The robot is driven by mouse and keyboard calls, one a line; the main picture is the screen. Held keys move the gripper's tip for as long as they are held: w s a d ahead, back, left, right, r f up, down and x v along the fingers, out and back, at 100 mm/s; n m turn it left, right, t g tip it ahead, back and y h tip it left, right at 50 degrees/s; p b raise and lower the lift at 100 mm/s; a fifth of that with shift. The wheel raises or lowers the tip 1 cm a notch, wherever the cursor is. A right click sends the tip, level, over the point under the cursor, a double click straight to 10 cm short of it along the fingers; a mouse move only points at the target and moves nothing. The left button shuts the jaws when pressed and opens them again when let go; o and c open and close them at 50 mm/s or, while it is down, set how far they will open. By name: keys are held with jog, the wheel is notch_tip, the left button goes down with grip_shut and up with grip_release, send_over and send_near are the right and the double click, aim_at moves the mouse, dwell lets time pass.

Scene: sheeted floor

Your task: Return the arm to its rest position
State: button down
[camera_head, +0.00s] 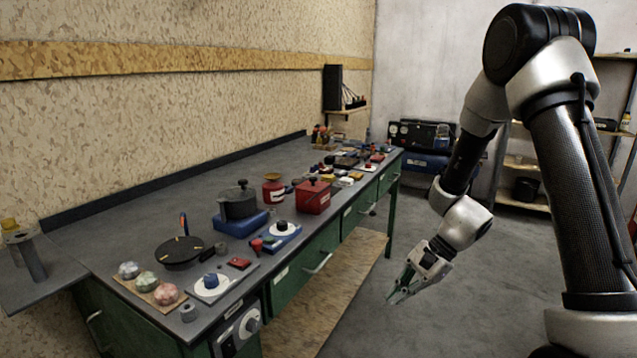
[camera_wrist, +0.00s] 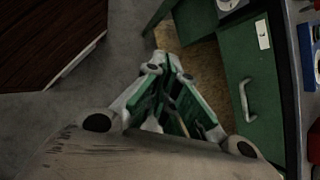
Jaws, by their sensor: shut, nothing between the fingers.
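My gripper (camera_head: 400,291) hangs at the end of my bent arm, to the right of the workbench and above the grey floor. It points down and to the left, and it is empty. In the wrist view its green-padded fingers (camera_wrist: 165,70) come together at the tips, shut with nothing between them. My arm (camera_head: 468,215) rises from the right side of the head view, bends at the top and comes down to the gripper. The gripper is apart from the bench's green drawers, which also show beside it in the wrist view.
The long workbench (camera_head: 150,237) with green drawers (camera_head: 303,270) fills the left and middle. It carries a black pot (camera_head: 238,204), a red box (camera_head: 312,198) and several small items. Shelves (camera_head: 522,188) stand at the back right. The floor (camera_head: 450,315) around the gripper is clear.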

jog(key=s+d+r+n+t+h, duration=0.2)
jog(key=s+d+r+n+h, duration=0.2)
jog(key=s+d+r, duration=0.4)
jog(key=s+d+r+n+t+h, duration=0.3)
jog(key=s+d+r+n, duration=0.4)
jog(key=r, duration=1.1)
jog(key=s+d, duration=0.2)
jog(key=s, duration=0.1)
jog(key=shift+s+n+h, duration=0.15)
jog(key=shift+n+h, duration=0.15)
jog(key=shift+h, duration=0.1)
jog(key=shift+r, duration=0.1)
